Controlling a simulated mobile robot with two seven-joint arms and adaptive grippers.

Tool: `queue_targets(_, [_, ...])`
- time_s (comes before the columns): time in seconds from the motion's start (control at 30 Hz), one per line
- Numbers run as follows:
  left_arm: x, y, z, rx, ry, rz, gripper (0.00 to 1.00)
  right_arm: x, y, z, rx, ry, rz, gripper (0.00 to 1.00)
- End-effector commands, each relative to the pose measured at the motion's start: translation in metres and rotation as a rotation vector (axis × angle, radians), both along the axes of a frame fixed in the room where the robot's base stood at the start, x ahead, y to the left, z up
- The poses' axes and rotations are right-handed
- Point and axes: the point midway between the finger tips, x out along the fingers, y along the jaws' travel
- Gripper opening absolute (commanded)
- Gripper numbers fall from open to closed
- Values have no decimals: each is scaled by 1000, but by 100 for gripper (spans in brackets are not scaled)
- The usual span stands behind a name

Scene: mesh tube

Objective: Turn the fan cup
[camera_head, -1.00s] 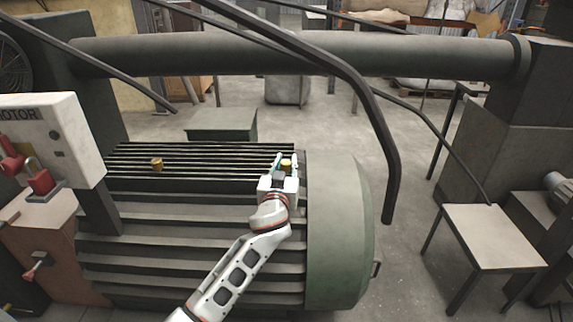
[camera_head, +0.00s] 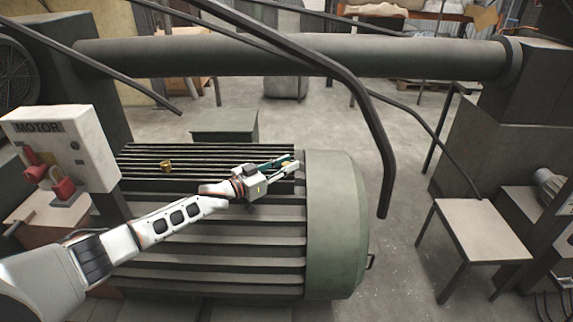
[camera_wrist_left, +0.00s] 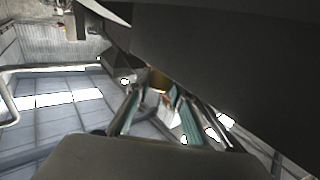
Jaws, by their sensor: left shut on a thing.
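The motor (camera_head: 206,250) is a large dark green ribbed body with a rounded fan cup (camera_head: 338,225) at its right end. A small brass fitting (camera_head: 166,167) stands on the left part of the motor's ribbed top. My left arm reaches in from the left, low over the ribs. My left gripper (camera_head: 288,166) points right at the top right of the ribs, by the fan cup's edge. In the left wrist view a brass-coloured piece (camera_wrist_left: 158,78) shows between its fingertips, and the gripper is shut on it. My right gripper is not in view.
A white MOTOR switch box (camera_head: 75,140) with red parts stands left of the motor. A bent dark bar (camera_head: 386,150) hangs in front of the fan cup. A thick pipe (camera_head: 290,53) crosses behind. A small table (camera_head: 478,228) stands at right.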

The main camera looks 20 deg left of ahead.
Motion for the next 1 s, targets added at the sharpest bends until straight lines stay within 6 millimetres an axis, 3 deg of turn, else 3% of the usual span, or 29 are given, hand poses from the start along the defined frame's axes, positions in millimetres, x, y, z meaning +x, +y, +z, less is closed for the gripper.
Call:
queue_targets(0.4, [1, 2, -2, 1, 2, -104, 0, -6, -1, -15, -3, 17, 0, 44])
queue_targets(0.8, [1, 1, -1, 2, 1, -109, 0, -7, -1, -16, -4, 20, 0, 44])
queue_targets(0.83, [1, 1, -1, 2, 1, -109, 27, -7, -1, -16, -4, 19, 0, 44])
queue_targets(0.87, [1, 1, -1, 2, 1, -109, 35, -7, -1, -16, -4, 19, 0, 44])
queue_targets(0.9, [1, 1, -1, 2, 1, -109, 39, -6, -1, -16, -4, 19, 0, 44])
queue_targets(1.0, [1, 0, -1, 1, 0, -110, 39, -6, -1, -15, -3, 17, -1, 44])
